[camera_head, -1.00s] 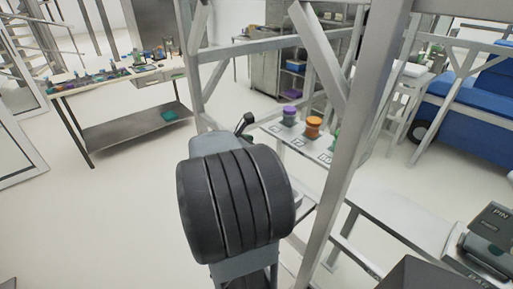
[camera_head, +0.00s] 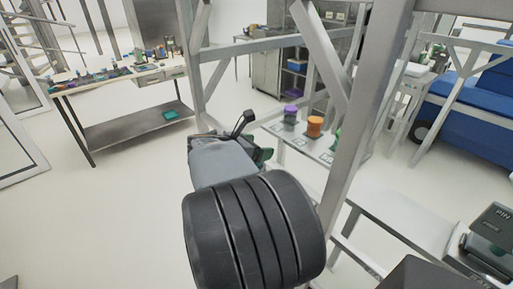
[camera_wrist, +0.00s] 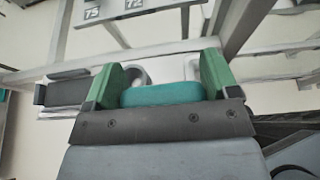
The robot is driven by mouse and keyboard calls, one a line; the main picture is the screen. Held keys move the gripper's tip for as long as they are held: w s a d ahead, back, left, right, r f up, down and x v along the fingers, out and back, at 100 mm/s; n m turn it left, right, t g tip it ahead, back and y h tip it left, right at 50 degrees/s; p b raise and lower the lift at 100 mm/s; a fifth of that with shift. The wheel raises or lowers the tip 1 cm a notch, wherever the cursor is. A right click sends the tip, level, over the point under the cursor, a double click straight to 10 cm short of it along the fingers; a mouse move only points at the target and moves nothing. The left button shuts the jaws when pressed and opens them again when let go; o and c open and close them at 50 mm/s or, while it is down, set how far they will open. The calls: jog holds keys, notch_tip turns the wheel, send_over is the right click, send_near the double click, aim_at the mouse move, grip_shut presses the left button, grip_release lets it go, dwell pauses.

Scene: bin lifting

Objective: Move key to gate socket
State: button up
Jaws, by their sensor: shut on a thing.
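My gripper's two green fingers stand on either side of a teal, rounded piece, probably the key (camera_wrist: 162,95), in the wrist view. My gripper (camera_wrist: 160,88) is shut on it. In the head view my gripper (camera_head: 262,156) shows only partly as dark green fingers past my grey wrist, and I cannot make out the key there. A pale ring-shaped part (camera_wrist: 136,75) shows just behind the teal piece; I cannot tell whether it is the gate socket. The contact between piece and ring is hidden.
A shelf (camera_head: 318,153) with number labels carries a purple piece (camera_head: 291,112) and an orange piece (camera_head: 314,126). A grey metal post (camera_head: 365,120) rises just right of my arm. A workbench (camera_head: 120,78) stands at the back left. The left floor is clear.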

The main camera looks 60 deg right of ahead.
jog(key=shift+r+p, duration=1.25)
jog(key=shift+r, duration=1.45)
